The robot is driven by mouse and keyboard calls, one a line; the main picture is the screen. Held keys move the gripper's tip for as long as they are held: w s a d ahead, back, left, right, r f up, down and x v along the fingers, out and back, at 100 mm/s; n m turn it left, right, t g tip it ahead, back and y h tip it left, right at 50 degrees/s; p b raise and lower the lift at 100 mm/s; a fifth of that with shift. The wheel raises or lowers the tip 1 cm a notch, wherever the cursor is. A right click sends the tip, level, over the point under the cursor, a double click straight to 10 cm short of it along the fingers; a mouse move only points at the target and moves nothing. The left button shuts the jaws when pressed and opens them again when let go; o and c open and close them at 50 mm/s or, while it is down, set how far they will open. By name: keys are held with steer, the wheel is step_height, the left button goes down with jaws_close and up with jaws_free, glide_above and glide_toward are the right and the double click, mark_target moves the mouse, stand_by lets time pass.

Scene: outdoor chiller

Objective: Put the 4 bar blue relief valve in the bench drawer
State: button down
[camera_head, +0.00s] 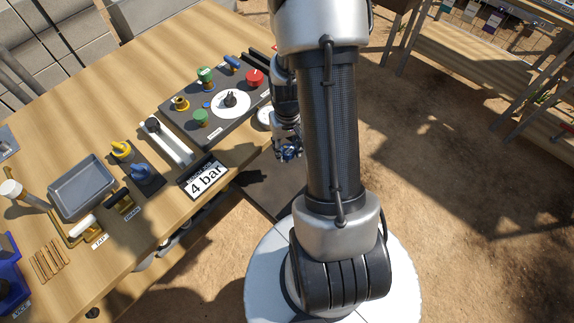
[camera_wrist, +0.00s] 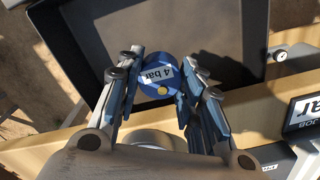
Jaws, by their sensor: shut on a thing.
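The 4 bar blue relief valve (camera_wrist: 158,76) is a round blue body with a white "4 bar" label and a small brass spot. My gripper (camera_wrist: 163,56) is shut on it, with a finger on either side. The open bench drawer (camera_wrist: 225,28) has a dark, bare inside and lies below the held valve in the wrist view. In the head view the drawer (camera_head: 264,195) sticks out from the bench's front, and my gripper (camera_head: 288,143) with the valve hangs over its far part. My arm hides some of the drawer there.
The wooden bench (camera_head: 60,100) holds a dark board (camera_head: 182,122) with coloured valves and a white dial. A "4 bar" sign (camera_head: 204,180) stands at the front edge. A grey tray (camera_head: 95,183), another blue valve (camera_head: 142,173) and a yellow one (camera_head: 122,149) are further left.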

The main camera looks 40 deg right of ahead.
mark_target(287, 162)
step_height(287, 162, down, 8)
steer(key=shift+f+b, duration=0.15)
steer(key=shift+b, duration=0.9)
steer(key=shift+f, duration=0.2)
steer(key=c, duration=1.1)
jaws_free()
steer(key=shift+r, duration=0.1)
